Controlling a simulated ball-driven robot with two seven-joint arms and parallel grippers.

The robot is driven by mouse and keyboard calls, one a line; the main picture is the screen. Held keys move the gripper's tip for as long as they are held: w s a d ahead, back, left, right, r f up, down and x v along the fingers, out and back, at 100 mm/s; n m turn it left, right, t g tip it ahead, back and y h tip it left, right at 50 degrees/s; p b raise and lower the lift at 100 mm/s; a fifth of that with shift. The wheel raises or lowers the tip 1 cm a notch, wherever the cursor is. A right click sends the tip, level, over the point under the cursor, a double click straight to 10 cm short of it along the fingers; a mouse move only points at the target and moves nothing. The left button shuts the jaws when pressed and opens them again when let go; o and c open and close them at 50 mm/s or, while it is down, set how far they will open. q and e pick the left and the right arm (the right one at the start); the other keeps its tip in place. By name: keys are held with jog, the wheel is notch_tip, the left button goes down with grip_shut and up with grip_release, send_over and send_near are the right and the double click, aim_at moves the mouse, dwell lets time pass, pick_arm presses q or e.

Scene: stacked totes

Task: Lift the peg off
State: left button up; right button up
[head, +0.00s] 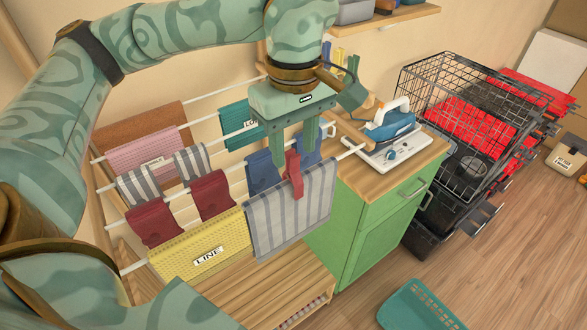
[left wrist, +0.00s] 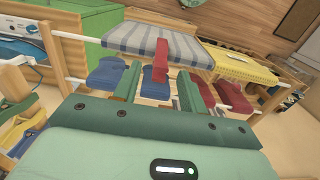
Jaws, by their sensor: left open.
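A red peg (head: 293,175) is clipped over the rack's front bar, on the grey striped cloth (head: 290,210). In the left wrist view the peg (left wrist: 161,60) stands up between and beyond the two fingertips, with the striped cloth (left wrist: 125,38) behind it. My left gripper (head: 294,155) points down from above, open, its fingers close to the peg. In the left wrist view the left gripper (left wrist: 156,85) shows one finger on each side of the peg's line. I cannot tell whether a finger touches it. My right gripper is not in view.
The drying rack's bars hold a yellow cloth (head: 205,247), dark red cloths (head: 210,195) and blue cloths (head: 262,172) close by. An iron (head: 390,125) stands on the green cabinet (head: 375,215) to the right. A teal basket (head: 418,305) is on the floor.

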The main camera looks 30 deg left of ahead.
aim_at(293, 174)
pick_arm(q)
jog(key=f, duration=0.2)
jog(key=shift+a+f, duration=0.25)
jog(key=shift+f, duration=0.05)
jog(key=shift+d, duration=0.15)
jog(key=shift+c, duration=0.3)
grip_shut()
jog(key=shift+r, duration=0.15)
